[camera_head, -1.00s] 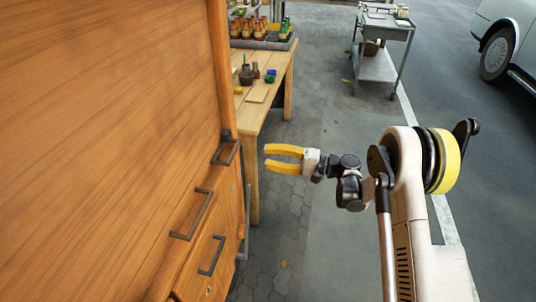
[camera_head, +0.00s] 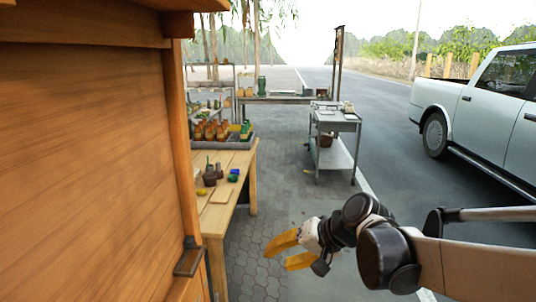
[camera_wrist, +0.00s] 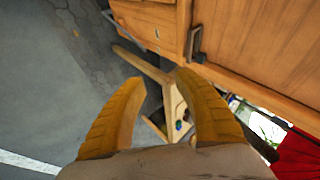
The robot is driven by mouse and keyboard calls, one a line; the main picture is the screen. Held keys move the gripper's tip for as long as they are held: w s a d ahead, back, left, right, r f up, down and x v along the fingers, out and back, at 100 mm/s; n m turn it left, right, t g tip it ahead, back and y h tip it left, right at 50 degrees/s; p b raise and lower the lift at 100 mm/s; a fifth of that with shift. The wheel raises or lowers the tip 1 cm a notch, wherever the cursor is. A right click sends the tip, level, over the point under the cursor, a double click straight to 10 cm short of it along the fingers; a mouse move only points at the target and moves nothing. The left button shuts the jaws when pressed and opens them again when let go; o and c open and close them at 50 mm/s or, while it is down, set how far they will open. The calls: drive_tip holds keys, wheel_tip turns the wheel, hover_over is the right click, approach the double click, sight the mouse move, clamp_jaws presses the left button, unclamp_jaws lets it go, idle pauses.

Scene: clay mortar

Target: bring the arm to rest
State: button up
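My gripper (camera_head: 290,250) has two yellow fingers and shows at the lower middle of the head view, held over the pavement to the right of the wooden table. Its fingers are apart with nothing between them. In the wrist view my gripper (camera_wrist: 155,100) also shows its two yellow fingers spread wide and empty. My arm reaches in from the right edge of the head view, folded at a dark joint. The gripper touches nothing that I can see.
A large wooden cabinet (camera_head: 90,170) fills the left. Beside it stands a wooden table (camera_head: 238,185) with bottles in a grey crate (camera_head: 218,143). A grey metal cart (camera_head: 336,125) stands farther off. A white pickup (camera_head: 480,110) is at the right. Pavement between is clear.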

drive_tip(key=s+d+f+n+t+h, duration=0.1)
drive_tip(key=s+d+h, duration=0.6)
drive_tip(key=s+d, duration=0.9)
drive_tip(key=shift+s+f+t+h, duration=0.35)
drive_tip(key=shift+s+t, duration=0.25)
drive_tip(key=shift+s, duration=0.65)
